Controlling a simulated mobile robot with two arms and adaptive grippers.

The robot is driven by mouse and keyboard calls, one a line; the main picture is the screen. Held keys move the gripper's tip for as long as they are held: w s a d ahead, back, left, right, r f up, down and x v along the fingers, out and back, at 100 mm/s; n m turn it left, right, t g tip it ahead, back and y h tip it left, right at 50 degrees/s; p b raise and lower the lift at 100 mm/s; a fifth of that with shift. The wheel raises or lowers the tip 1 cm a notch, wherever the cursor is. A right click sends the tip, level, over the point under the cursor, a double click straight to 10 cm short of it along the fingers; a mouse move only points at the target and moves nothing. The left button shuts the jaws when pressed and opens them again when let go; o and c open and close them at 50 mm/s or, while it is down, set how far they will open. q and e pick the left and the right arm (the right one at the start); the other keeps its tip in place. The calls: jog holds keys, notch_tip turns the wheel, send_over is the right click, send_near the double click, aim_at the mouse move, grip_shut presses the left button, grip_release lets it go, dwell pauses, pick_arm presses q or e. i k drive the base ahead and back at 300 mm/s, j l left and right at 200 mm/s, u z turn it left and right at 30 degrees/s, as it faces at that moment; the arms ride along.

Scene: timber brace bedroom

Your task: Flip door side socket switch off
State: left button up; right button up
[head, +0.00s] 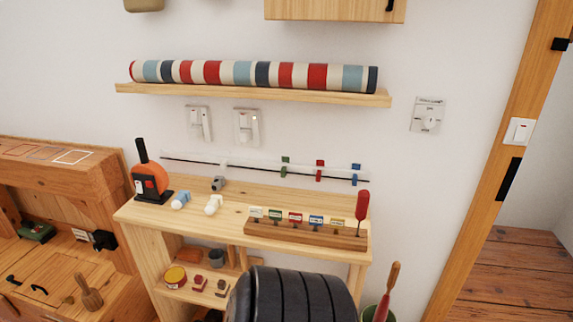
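Two white sockets with switches are on the wall under the striped roll's shelf: a left one (198,122) and a right one (246,126), which is nearer the door side. The right socket has a small light spot at its upper right; its rocker position is too small to tell. A white switch with a small red mark (519,131) is on the wooden door frame. Neither of my grippers is in view.
A wooden shelf unit (225,193) stands below the sockets, holding an orange device (148,180) and a tagged rack (305,233). A shelf (250,93) with a striped roll juts out above. A dark ribbed form (290,295) hides the lower middle. The doorway is at right.

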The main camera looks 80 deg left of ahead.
aim_at(242, 116)
jog(key=u, duration=3.4)
